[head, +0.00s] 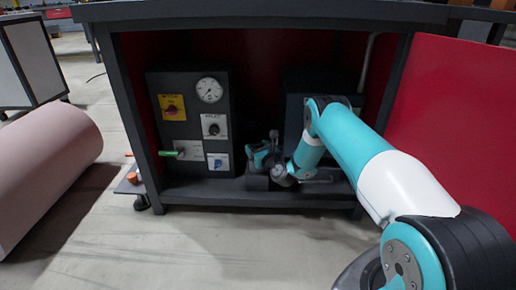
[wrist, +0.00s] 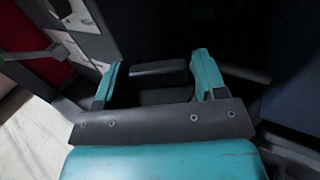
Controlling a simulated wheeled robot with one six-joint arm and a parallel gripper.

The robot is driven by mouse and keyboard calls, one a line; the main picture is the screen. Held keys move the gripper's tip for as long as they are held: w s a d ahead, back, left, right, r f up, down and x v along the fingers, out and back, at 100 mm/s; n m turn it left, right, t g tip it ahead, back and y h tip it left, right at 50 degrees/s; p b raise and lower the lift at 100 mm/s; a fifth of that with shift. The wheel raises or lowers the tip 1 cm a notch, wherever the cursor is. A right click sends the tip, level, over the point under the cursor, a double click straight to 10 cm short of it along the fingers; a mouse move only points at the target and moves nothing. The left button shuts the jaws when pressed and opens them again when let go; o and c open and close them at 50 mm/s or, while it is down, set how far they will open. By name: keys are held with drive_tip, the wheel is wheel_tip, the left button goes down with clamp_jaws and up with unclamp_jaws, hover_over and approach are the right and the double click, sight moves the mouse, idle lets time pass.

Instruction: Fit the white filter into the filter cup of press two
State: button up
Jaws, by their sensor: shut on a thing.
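My gripper (head: 262,156) is inside the open cabinet, low down and right of the control panel. In the wrist view its two teal fingers (wrist: 158,76) stand wide apart, on either side of a dark, rounded block (wrist: 160,72). The gripper is shut on this dark thing; I cannot tell what it is. In the head view a small dark box (head: 257,183) stands just below the gripper, on the cabinet floor. I cannot make out a white filter or a filter cup in either view. My arm hides part of the cabinet's right side.
A dark panel (head: 192,122) with a gauge, knobs and a green lever (head: 170,153) stands left of the gripper. The lever also shows in the wrist view (wrist: 35,53). Another dark unit (head: 293,112) stands behind my arm. A pink roll (head: 45,180) lies left of the cabinet.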

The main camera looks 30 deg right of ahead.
drive_tip(key=shift+f+b, duration=1.15)
drive_tip(key=shift+f, duration=0.4)
drive_tip(key=o, duration=1)
drive_tip(key=shift+s+a+p, duration=0.2)
drive_tip(key=shift+s+p, duration=2.7)
drive_tip(key=shift+p, duration=1)
drive_tip(key=shift+s+a+p, duration=0.2)
drive_tip(key=shift+s+p, duration=2.75)
drive_tip(key=shift+p, duration=1)
drive_tip(key=shift+s+a+p, duration=0.2)
drive_tip(key=shift+s+p, duration=2.7)
drive_tip(key=shift+p, duration=1)
drive_tip(key=shift+w, duration=0.1)
